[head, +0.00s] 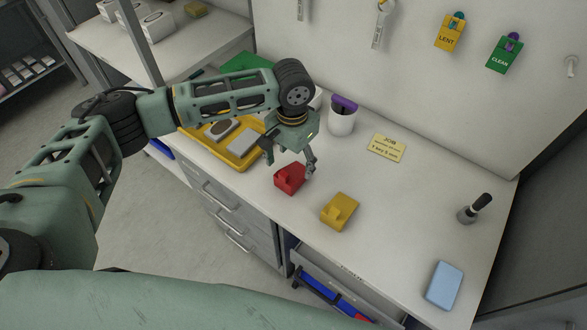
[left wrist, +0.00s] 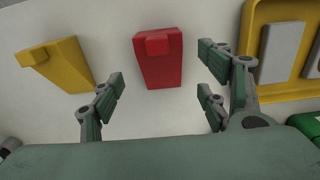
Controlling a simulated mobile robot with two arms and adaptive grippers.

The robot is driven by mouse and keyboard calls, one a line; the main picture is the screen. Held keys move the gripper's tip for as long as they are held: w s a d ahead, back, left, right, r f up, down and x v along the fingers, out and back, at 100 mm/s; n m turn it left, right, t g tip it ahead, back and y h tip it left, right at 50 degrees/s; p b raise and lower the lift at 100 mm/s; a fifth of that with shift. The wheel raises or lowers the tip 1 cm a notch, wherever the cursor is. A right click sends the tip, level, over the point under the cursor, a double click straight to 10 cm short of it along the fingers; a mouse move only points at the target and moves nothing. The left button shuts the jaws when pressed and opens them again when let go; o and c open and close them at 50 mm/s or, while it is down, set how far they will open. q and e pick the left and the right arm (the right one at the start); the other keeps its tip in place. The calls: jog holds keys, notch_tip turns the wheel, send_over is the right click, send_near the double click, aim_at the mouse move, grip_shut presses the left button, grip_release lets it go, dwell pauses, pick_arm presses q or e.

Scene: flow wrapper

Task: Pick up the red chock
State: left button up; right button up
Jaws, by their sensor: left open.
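The red chock (head: 290,178) lies on the white worktop, near its front edge. In the left wrist view the red chock (left wrist: 158,62) is a tapered block with a raised knob, between and beyond my fingers. My left gripper (head: 290,158) is open just above and behind the chock in the head view. Its spread fingers also show in the left wrist view (left wrist: 160,92), with nothing held. My right gripper is not seen.
A yellow chock (head: 339,211) lies to the right of the red one. A yellow tray (head: 240,160) with grey blocks is to the left. A white cup (head: 342,121) and job card (head: 387,147) are behind. An open drawer (head: 330,294) is below the worktop's front.

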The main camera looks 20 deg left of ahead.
aim_at(291, 174)
pick_arm(q)
jog(key=f, duration=0.1)
jog(key=s+f+p, duration=0.1)
jog(key=shift+a+f, duration=0.15)
jog(key=shift+f, duration=0.2)
notch_tip(291, 174, down, 3)
jog(key=shift+w+r+p, duration=0.1)
jog(key=shift+r+p, duration=0.1)
jog(key=shift+p, duration=0.1)
jog(key=shift+w+f, duration=0.1)
jog(key=shift+f, duration=0.2)
jog(key=shift+c, duration=0.2)
jog(key=c, duration=1.3)
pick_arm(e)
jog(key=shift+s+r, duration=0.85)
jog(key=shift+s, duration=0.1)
